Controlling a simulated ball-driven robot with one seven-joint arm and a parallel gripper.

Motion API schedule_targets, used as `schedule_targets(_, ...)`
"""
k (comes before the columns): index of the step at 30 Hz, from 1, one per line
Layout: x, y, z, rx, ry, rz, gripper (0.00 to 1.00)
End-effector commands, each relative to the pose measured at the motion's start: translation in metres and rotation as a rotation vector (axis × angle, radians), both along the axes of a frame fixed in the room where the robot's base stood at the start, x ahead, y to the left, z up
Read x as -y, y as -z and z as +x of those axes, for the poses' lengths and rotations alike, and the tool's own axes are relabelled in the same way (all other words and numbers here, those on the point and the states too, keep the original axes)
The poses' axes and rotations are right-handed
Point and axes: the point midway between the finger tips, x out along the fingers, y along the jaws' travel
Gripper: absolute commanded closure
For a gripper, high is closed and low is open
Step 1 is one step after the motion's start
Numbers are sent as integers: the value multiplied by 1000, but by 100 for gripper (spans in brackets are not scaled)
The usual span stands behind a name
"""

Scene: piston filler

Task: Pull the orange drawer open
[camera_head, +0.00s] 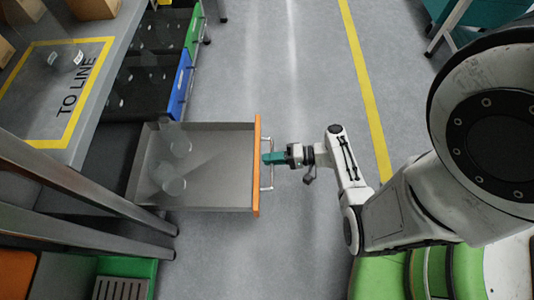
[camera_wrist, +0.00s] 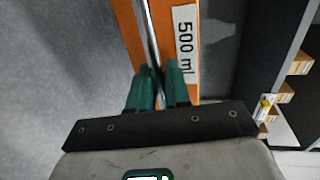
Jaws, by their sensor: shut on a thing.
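The orange-fronted drawer (camera_head: 257,196) stands far out from under the bench in the head view, with its grey inside showing. A few clear glass vessels (camera_head: 173,186) are in it. Its bar handle (camera_head: 271,178) runs along the orange front. My gripper (camera_head: 268,158) is shut on the handle. In the wrist view the green fingers (camera_wrist: 158,84) sit on either side of the metal bar (camera_wrist: 148,30). Behind it is the orange front (camera_wrist: 128,25) with a white "500 ml" label (camera_wrist: 185,42).
The blue drawer (camera_head: 184,83) and green drawer (camera_head: 194,32) are farther back along the bench (camera_head: 101,88). Dark metal legs (camera_head: 95,195) cross at the lower left. Grey floor (camera_head: 310,80) with a yellow line (camera_head: 362,75) is clear right of the drawers.

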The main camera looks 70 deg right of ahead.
Motion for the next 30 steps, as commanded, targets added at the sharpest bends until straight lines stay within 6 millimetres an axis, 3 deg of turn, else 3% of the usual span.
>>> schedule_targets(15,3,1,-3,-2,5,-2,100)
schedule_targets(16,3,1,-3,-2,5,-2,81)
schedule_targets(20,3,1,-3,-2,4,-1,68)
schedule_targets(30,4,-1,-6,-1,3,-1,66)
